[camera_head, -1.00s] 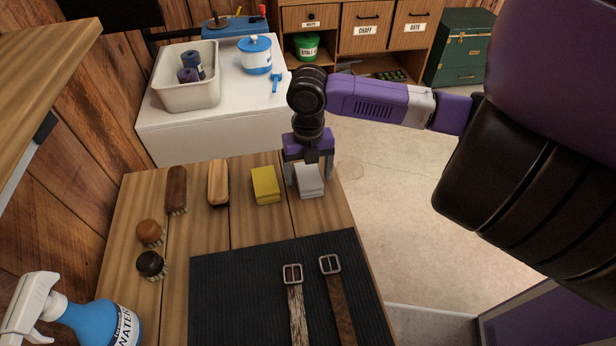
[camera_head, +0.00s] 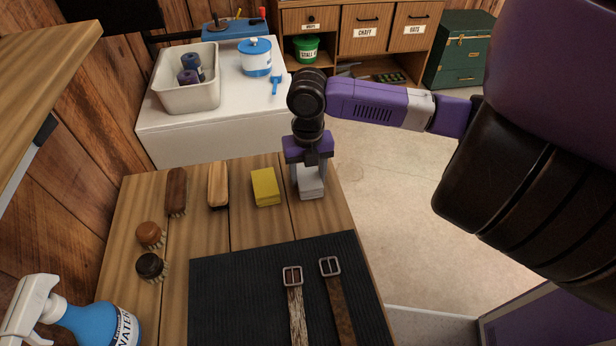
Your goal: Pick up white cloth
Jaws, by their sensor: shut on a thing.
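The white cloth (camera_head: 311,188) is a small folded block at the far right of the wooden table (camera_head: 215,225). My gripper (camera_head: 310,182) points down over it, with a finger on each side. It is shut on the cloth, and its body hides the cloth's far part. I cannot tell whether the cloth is lifted off the wood.
A yellow sponge-like block (camera_head: 265,187) lies just left of the cloth. Several brushes (camera_head: 218,184) are further left. A black mat (camera_head: 240,300) with two leather straps (camera_head: 331,290) lies in front. A blue spray bottle (camera_head: 90,322) stands at the lower left.

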